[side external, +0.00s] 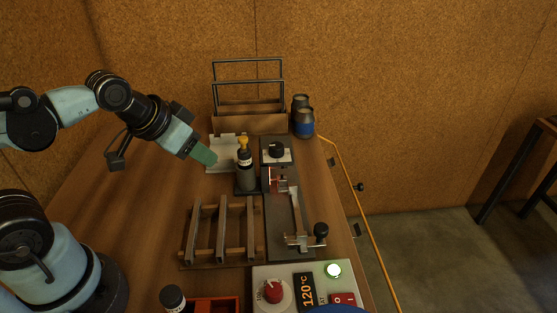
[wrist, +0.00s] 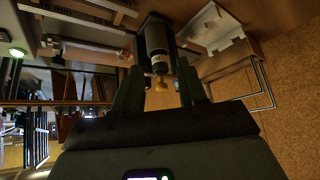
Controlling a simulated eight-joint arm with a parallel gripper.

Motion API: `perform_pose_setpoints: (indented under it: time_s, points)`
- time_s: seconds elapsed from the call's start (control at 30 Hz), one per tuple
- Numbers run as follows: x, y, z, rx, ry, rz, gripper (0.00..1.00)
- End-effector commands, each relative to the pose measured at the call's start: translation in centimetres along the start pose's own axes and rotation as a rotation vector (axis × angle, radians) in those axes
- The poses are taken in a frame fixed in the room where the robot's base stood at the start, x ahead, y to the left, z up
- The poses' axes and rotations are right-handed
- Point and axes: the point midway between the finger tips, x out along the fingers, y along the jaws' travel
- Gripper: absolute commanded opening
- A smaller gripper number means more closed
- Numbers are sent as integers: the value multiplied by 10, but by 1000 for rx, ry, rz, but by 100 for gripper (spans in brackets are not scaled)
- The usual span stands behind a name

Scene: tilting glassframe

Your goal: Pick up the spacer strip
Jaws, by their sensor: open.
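Several long grey strips (side external: 222,228) lie side by side across a wooden rack (side external: 220,264) at the front of the bench; I take the spacer strip to be one of these, but cannot tell which. My gripper (side external: 210,160) is open and empty, above the bench behind the rack and left of a dark bottle with a yellow tip. In the wrist view, the gripper's fingers (wrist: 159,72) are spread apart, with the bottle (wrist: 157,42) showing between and beyond them. No contact with the bottle is clear. Part of the rack seems to show at the top left of that view.
A pale notched tray (side external: 226,168) and a wooden box with a metal frame (side external: 250,123) stand at the back. Two jars (side external: 304,122) are beside it. A grey fixture with a clamp (side external: 297,240) lies right of the rack. A control panel (side external: 318,271) is in front.

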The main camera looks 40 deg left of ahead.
Motion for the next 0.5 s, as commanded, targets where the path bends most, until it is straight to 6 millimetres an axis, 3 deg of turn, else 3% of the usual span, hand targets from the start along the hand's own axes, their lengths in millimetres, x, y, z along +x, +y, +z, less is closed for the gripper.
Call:
perform_pose_setpoints:
  time_s: [0.17,0.5]
  points:
    - [-1,13,1,310,-78,38,42]
    - [-10,45,8,1206,-251,251,42]
